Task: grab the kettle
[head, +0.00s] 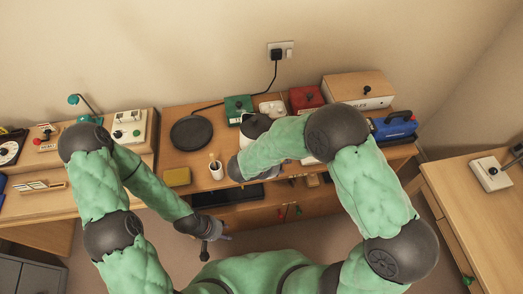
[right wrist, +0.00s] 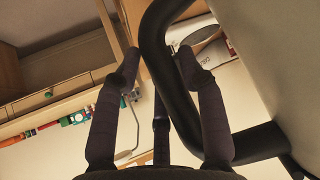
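The kettle (head: 256,125) stands on the wooden desk in the head view, with a pale body. My right forearm covers much of it. In the right wrist view its black handle (right wrist: 157,60) runs between my right gripper's fingers (right wrist: 157,62), with its pale grey body (right wrist: 280,50) at the right. Those fingers are spread on both sides of the handle, with gaps visible. In the head view my right gripper is mostly hidden by its own arm. My left gripper (head: 213,236) hangs low in front of the desk, away from the kettle; its finger opening is unclear.
A black round base (head: 191,133) with a cord to the wall socket sits left of the kettle. A white cup (head: 216,170) and a yellow block (head: 177,177) are near the front edge. Green (head: 238,108) and red (head: 306,99) boxes stand behind. A blue case (head: 393,126) is at right.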

